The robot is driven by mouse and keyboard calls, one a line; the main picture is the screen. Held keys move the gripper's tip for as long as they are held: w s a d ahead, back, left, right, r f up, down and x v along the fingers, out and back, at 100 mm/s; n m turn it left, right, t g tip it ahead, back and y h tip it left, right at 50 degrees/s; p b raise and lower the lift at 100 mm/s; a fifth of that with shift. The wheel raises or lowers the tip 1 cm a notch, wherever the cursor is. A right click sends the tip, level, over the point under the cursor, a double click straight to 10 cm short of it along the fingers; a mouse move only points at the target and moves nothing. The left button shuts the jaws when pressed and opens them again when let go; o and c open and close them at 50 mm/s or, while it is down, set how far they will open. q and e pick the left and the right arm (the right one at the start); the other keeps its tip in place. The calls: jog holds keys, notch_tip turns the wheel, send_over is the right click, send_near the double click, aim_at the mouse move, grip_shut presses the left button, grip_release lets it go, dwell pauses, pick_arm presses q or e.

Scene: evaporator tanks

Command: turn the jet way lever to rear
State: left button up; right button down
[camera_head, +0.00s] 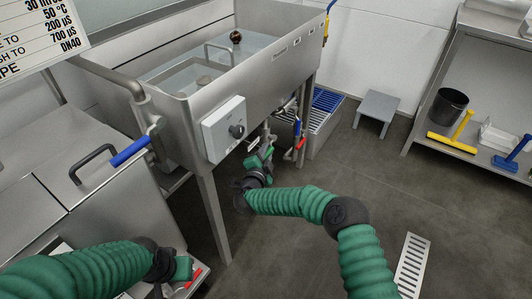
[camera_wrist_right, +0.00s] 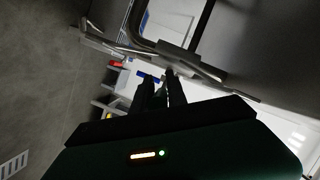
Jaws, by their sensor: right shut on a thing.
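My right gripper (camera_head: 267,142) reaches under the front edge of the steel tank (camera_head: 255,80), below the grey box with a dark knob (camera_head: 224,128). In the right wrist view its two dark fingers (camera_wrist_right: 163,80) are close together at a grey metal lever (camera_wrist_right: 205,70), which I take for the jet way lever. The fingers are shut on it; the exact contact is dark, and the head view hides the lever behind the gripper. My left gripper (camera_head: 178,275) is low at the left, above a lower unit; its fingers are too unclear to read.
A blue-handled valve (camera_head: 130,152) is on the pipe at the left. Another blue handle (camera_head: 297,128) and a red handle (camera_head: 301,144) are just right of my right gripper. A grey stool (camera_head: 378,108) and a shelf (camera_head: 480,160) stand right.

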jog(key=shift+d+f+t+b, duration=0.1)
jog(key=shift+f+t+b, duration=0.3)
jog(key=shift+f+b, duration=0.4)
jog(key=f+t+b, duration=0.1)
jog(key=b, duration=0.1)
jog(key=n+t+h+b, duration=0.1)
jog(key=t+b, duration=0.1)
jog(key=b, duration=0.1)
jog(key=w+d+f+n+t+b, duration=0.1)
jog(key=t+b, duration=0.1)
jog(key=b, duration=0.1)
jog(key=shift+w+f, duration=0.1)
jog(key=shift+f, duration=0.2)
jog(key=shift+d+r, duration=0.1)
jog(key=c, duration=1.4)
grip_release()
jog(key=shift+w, duration=0.1)
jog(key=shift+o, duration=0.2)
jog(key=shift+r, duration=0.1)
